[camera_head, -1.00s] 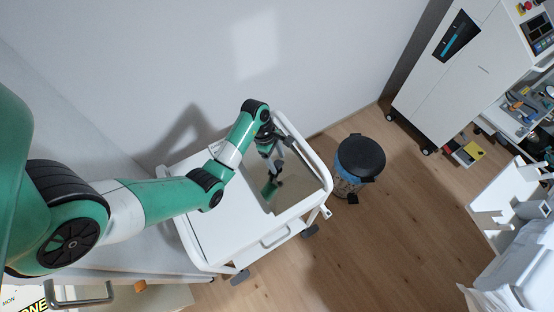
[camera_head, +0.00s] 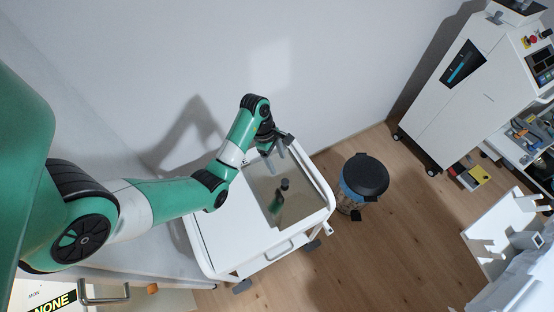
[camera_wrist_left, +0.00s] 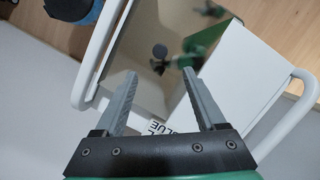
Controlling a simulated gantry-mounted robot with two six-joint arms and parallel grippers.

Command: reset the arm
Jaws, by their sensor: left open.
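My left arm reaches in from the left in the head view. Its left gripper (camera_head: 276,160) is over the back part of a white trolley (camera_head: 222,236). In the left wrist view the gripper (camera_wrist_left: 160,72) has its two grey fingers wide apart, with nothing between them. Below it is the trolley's shiny brownish panel (camera_head: 265,186). Green and dark shapes in that panel look like my arm's reflection, but I cannot be sure. My right gripper does not show.
A black-lidded bin (camera_head: 366,176) stands right of the trolley. A white cabinet (camera_head: 472,95) is at the upper right, with a shelf of tools beside it. A wall (camera_head: 330,60) is behind the trolley. Wooden floor (camera_head: 385,255) is clear at the lower middle.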

